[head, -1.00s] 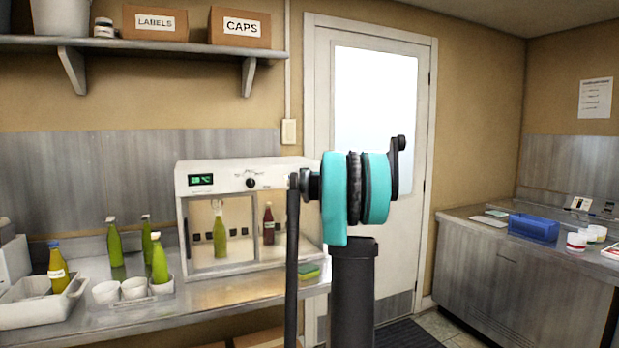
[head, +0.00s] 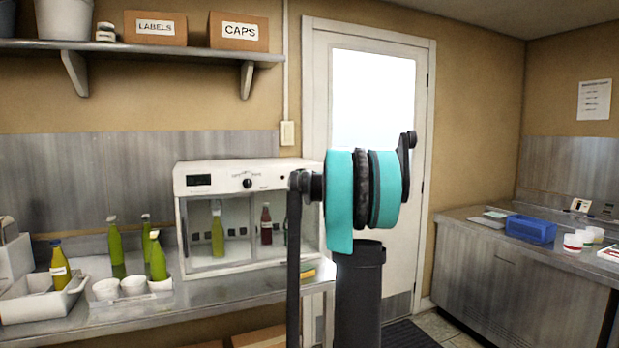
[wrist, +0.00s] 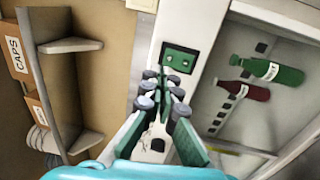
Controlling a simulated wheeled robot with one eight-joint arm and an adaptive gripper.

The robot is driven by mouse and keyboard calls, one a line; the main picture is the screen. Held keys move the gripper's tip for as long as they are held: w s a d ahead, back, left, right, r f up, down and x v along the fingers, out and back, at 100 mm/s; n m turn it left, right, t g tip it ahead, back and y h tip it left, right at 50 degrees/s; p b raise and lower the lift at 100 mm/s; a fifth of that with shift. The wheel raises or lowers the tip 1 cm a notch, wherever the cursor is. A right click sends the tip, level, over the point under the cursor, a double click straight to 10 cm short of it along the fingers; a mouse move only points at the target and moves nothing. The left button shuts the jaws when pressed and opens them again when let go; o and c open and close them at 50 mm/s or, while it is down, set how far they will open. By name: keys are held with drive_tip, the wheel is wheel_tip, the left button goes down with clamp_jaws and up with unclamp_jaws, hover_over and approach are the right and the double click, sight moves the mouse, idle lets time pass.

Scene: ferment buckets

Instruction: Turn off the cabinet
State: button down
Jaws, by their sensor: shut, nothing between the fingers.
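The cabinet (head: 180,225) is a white glass-fronted box on the left steel counter, with bottles inside. Its small display (head: 199,180) is dark. A black knob (head: 247,183) sits on its front panel. In the head view my arm hides the gripper and the panel's right end.
Inside the cabinet, a red bottle (wrist: 243,90) and a green bottle (wrist: 274,71) show in the wrist view. Green bottles, white cups (head: 133,285) and a white tray (head: 40,306) stand left of the cabinet. A shelf (head: 150,48) with boxes hangs above. A door (head: 310,90) is behind my arm.

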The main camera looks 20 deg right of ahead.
drive_tip(key=s+r, duration=0.1)
drive_tip(key=s, duration=0.6)
drive_tip(key=shift+s+d, duration=0.2)
drive_tip(key=shift+s, duration=0.1)
drive_tip(key=s+a+f+m+g+h, duration=0.35)
drive_tip(key=s+f+m, duration=0.45)
drive_tip(key=f, duration=0.4)
drive_tip(key=s+a+f+m+g+h, duration=0.35)
drive_tip(key=s+f+m, duration=0.5)
drive_tip(key=f, duration=0.35)
drive_tip(key=s+a+f+g+y, duration=0.2)
drive_tip(key=s+a+f, duration=0.3)
drive_tip(key=s+f, duration=0.2)
drive_tip(key=s+a+f+m+g+y, duration=0.1)
drive_tip(key=s+a+f+g+y, duration=0.1)
drive_tip(key=s+a+f, duration=0.3)
drive_tip(key=s+a+f+m+g+y, duration=0.1)
drive_tip(key=s+a+f+g, duration=0.3)
drive_tip(key=s+f, duration=0.6)
drive_tip(key=s+a+y, duration=0.1)
drive_tip(key=s, duration=0.2)
drive_tip(key=shift+a+f, duration=0.25)
drive_tip(key=shift+a, duration=0.15)
